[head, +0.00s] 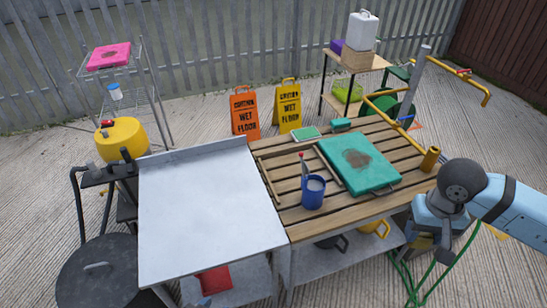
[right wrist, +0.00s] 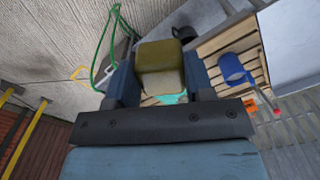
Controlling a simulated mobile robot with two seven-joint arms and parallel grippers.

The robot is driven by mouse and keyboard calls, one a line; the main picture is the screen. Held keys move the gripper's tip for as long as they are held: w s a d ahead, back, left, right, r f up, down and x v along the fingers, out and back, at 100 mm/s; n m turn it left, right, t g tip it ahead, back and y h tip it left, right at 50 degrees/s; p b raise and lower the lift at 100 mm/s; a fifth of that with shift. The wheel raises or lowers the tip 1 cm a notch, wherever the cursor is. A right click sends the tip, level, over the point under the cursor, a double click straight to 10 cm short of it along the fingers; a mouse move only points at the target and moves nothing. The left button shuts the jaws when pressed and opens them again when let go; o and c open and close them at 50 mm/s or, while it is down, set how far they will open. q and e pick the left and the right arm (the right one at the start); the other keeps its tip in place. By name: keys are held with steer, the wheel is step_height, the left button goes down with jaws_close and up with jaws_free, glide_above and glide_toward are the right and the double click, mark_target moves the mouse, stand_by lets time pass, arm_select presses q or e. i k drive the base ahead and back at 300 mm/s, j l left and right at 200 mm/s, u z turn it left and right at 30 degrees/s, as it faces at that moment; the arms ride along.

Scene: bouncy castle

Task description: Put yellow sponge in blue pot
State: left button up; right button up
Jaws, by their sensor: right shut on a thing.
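The blue pot (head: 313,194) stands upright on the slatted wooden table, near its front left. A thin stick with a red tip (head: 302,165) rises at its back left rim; I cannot tell whether it is inside. The pot also shows at the right of the right wrist view (right wrist: 231,68). My right gripper (head: 436,247) hangs past the table's right front corner, to the right of the pot and apart from it. In the right wrist view its jaws (right wrist: 160,78) are shut on the yellow sponge (right wrist: 160,60), a dull yellow block with a paler face. My left gripper is out of view.
A teal board (head: 365,174) with a dark stain lies on the slatted table (head: 280,190), right of the pot. A brass-coloured cylinder (head: 430,159) stands at the right edge. A bare metal worktop (head: 205,205) adjoins on the left. Green hoses (head: 433,272) hang below my arm.

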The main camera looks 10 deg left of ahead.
mark_target(313, 186)
steer(key=i+j+u, duration=0.1)
steer(key=j+u, duration=0.15)
steer(key=i+j+u, duration=0.1)
steer(key=j+u, duration=0.2)
steer(key=j, duration=0.15)
steer(key=i+j+u, duration=0.35)
steer(key=j+u, duration=0.2)
